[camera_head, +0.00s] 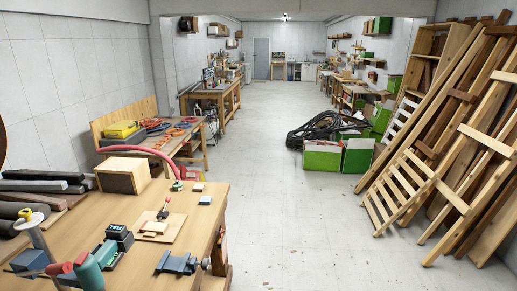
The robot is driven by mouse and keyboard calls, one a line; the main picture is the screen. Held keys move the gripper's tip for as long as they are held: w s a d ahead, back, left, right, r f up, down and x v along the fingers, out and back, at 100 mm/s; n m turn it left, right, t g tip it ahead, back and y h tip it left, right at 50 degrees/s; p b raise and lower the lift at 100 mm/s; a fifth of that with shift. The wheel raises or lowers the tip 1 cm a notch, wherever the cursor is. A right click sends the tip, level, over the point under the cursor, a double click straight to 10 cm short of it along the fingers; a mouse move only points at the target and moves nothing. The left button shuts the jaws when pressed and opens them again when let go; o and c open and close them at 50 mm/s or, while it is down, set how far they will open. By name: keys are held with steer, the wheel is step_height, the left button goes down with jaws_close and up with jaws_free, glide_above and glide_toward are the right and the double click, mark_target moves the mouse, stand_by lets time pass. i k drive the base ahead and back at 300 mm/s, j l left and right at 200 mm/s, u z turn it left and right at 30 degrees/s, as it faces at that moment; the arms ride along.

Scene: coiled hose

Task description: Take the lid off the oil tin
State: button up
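No object here is plainly an oil tin with a lid. A small green round item (178,186) lies near the bench's far edge, too small to identify. My gripper does not show in this view.
The near bench also holds a wooden box (122,176), a board with a clamp (152,228), a grey vise (177,262) and dark rolls (42,186). Leaning timber and pallets (400,190) line the right. Green boxes (322,157) stand mid-room. The central floor (280,215) is clear.

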mark_target(177, 184)
steer(key=i, duration=2.1)
steer(key=i+u, duration=0.35)
steer(key=i, duration=0.2)
steer(key=i+l+u, duration=0.3)
steer(key=i, duration=0.25)
steer(key=i+j+u, duration=0.15)
steer(key=u, duration=0.25)
steer(key=i+u, duration=0.25)
steer(key=u, duration=0.15)
steer(key=i+u, duration=0.5)
steer(key=u, duration=0.25)
